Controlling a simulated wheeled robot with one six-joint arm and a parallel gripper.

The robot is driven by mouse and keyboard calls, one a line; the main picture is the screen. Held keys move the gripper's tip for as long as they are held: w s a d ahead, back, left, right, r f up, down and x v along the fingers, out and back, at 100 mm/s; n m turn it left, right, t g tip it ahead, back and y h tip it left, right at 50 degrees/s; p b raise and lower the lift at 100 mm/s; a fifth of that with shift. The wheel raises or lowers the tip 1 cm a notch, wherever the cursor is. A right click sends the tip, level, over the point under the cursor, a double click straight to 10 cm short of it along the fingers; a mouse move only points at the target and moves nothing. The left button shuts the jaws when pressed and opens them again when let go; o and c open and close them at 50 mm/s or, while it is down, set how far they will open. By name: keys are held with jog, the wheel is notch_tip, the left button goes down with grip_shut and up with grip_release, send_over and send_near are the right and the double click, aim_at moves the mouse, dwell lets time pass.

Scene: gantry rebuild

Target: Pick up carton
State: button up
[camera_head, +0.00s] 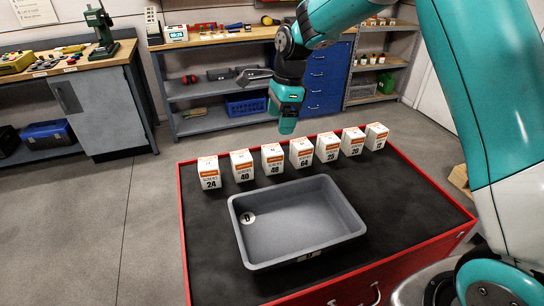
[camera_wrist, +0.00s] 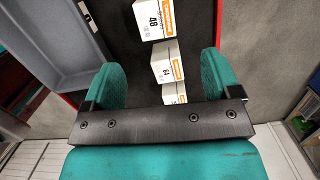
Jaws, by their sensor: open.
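Several small white cartons with orange bands and black numbers stand in a row along the far side of the red-edged cart (camera_head: 203,262). They include carton 24 (camera_head: 209,173), carton 40 (camera_head: 242,166), carton 48 (camera_head: 272,159), carton 64 (camera_head: 301,153), carton 25 (camera_head: 327,147), carton 20 (camera_head: 352,141) and one at the far right (camera_head: 376,136). My gripper (camera_head: 287,127) hangs above the row, pointing down. In the wrist view my gripper (camera_wrist: 167,80) is open and empty, with carton 64 (camera_wrist: 168,63) between its teal fingers, apart from them, and carton 48 (camera_wrist: 155,19) beyond.
An empty grey tray (camera_head: 345,238) with a round label inside lies on the cart's black top, in front of the cartons. Workbenches with shelves (camera_head: 215,125) and a blue drawer cabinet (camera_head: 325,85) stand behind. Black top left of the tray is clear.

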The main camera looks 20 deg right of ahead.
aim_at(273, 149)
jog(key=f, duration=0.2)
jog(key=f+p, duration=0.1)
jog(key=f, duration=0.1)
jog(key=a+f, duration=0.1)
jog(key=f, duration=0.1)
jog(key=shift+f, duration=0.35)
jog(key=shift+s+a+f+p, duration=0.1)
jog(key=shift+a+f+p, duration=0.25)
jog(key=shift+f, duration=0.55)
jog(key=shift+s+a+f+p, duration=0.1)
jog(key=shift+a+f+p, duration=0.05)
jog(key=shift+f+p, duration=0.6)
jog(key=shift+a+f+p, duration=0.25)
jog(key=shift+f+p, duration=0.05)
jog(key=shift+f, duration=0.7)
jog(key=c, duration=1.1)
jog(key=shift+r, duration=0.15)
